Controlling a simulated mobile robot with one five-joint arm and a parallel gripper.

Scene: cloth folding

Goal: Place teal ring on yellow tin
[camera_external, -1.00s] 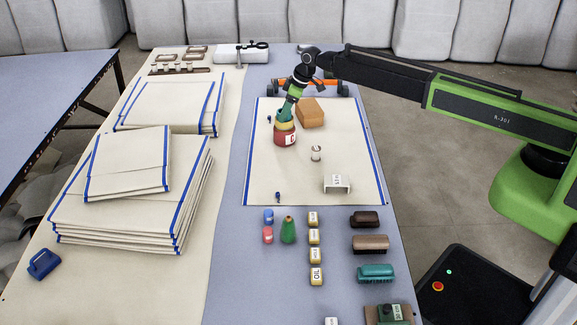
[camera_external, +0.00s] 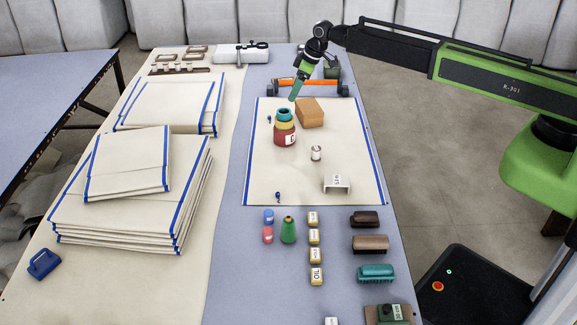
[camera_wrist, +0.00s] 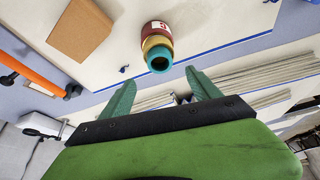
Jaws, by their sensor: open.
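The teal ring (camera_external: 284,114) sits on top of the yellow tin (camera_external: 284,125), which stands on a red tin (camera_external: 285,138) with a white label on the cream cloth. The same stack shows in the wrist view, with the teal ring (camera_wrist: 159,62) nearest, then the yellow tin (camera_wrist: 156,43) and the red tin (camera_wrist: 154,29). My gripper (camera_external: 293,98) is above and behind the stack, apart from it. In the wrist view its two teal fingers (camera_wrist: 160,80) are spread with nothing between them.
An orange-brown block (camera_external: 311,113) stands right behind the stack. A small white spool (camera_external: 316,153) and a white labelled bracket (camera_external: 337,184) are on the cloth (camera_external: 270,175). An orange bar (camera_external: 307,83) lies behind the cloth. Folded cloth stacks (camera_external: 130,200) fill the left side.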

